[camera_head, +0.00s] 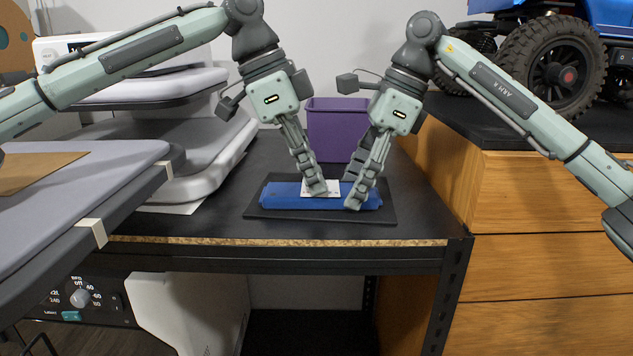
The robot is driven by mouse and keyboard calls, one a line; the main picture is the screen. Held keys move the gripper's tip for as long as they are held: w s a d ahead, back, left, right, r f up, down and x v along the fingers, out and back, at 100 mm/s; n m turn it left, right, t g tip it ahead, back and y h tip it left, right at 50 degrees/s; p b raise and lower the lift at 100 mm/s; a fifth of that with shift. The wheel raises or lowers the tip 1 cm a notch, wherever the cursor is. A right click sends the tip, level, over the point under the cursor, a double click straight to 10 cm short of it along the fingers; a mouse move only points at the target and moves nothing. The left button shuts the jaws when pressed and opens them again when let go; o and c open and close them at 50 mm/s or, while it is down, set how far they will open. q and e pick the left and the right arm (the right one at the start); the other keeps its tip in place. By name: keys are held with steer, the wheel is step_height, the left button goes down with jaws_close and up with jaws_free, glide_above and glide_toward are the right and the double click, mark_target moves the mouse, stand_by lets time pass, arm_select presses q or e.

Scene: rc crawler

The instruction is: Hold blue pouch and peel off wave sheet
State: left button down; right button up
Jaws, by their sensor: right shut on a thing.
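The blue pouch (280,196) lies flat on a thin black mat (265,214) on the dark bench. A small white sheet with faint marks, likely the wave sheet (333,189), lies on top of its middle. My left gripper (317,190) points down with its fingertips at the sheet and hides part of it. Its fingers overlap in this view, so their gap is hidden. My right gripper (355,201) is shut on the blue pouch just right of the sheet, with its fingertips low on the pouch. The pouch's right end shows past it.
A purple bin (335,120) stands behind the mat. A wooden drawer cabinet (545,200) at right carries a large-wheeled blue crawler (560,65). The bench's front edge (290,241) is clear.

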arm_select(q)
step_height(320, 180, up, 14)
stand_by(0.7)
steer(key=shift+f, duration=0.1)
arm_select(e)
steer(key=o, duration=1.2)
